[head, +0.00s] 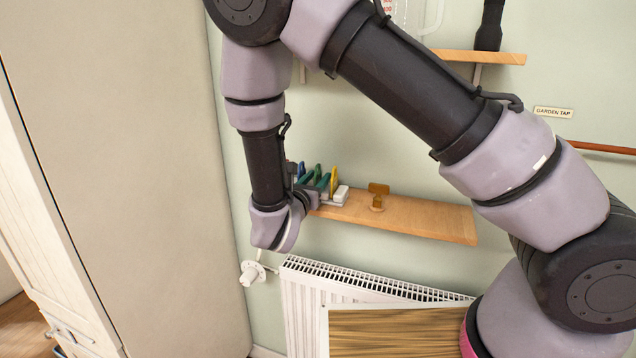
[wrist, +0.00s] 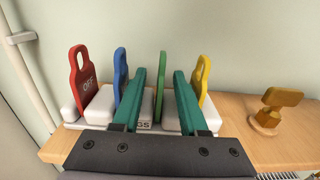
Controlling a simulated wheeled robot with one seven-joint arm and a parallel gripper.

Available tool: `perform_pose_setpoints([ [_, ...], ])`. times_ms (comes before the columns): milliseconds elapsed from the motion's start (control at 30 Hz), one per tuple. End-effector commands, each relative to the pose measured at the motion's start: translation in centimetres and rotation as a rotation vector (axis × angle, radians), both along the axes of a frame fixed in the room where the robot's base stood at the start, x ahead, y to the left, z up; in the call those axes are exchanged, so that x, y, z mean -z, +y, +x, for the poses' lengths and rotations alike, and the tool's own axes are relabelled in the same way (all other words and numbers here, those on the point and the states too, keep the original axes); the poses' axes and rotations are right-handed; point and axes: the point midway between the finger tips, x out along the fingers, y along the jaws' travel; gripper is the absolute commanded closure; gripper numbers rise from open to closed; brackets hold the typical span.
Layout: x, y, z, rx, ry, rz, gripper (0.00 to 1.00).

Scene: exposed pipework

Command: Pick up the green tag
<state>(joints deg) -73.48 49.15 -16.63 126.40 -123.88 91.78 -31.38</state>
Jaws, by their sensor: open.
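The green tag (wrist: 161,75) stands upright in a white rack (wrist: 100,108) on a wooden shelf, in the wrist view. My gripper (wrist: 160,82) is open, with one teal finger on each side of the green tag. I cannot tell whether either finger touches it. The tag's lower part is partly hidden by the rack and my gripper. In the head view my gripper (head: 314,181) is at the left end of the shelf, among the tags, and the green tag is hard to tell from the fingers there.
A blue tag (wrist: 120,70) and a red "OFF" tag (wrist: 82,75) stand left of the green one, a yellow tag (wrist: 202,75) right. A brass-coloured tap handle (wrist: 270,108) is further right on the shelf (head: 430,218). A radiator (head: 300,300) is below, a tall cabinet (head: 130,150) left.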

Motion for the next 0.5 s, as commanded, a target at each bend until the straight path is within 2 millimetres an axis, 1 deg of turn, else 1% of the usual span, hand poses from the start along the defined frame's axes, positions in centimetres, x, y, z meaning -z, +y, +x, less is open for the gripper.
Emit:
perform_pose_setpoints([
  [33,0.1,-0.4,0.9,0.004,0.000,0.000,0.57],
  [100,0.2,-0.8,1.9,0.004,0.000,0.001,0.57],
  [200,0.2,-1.2,2.9,0.004,-0.002,0.002,0.57],
  [300,0.2,-1.2,3.3,0.002,-0.002,0.002,0.57],
  [500,0.2,-1.2,3.3,0.001,-0.002,0.002,0.57],
])
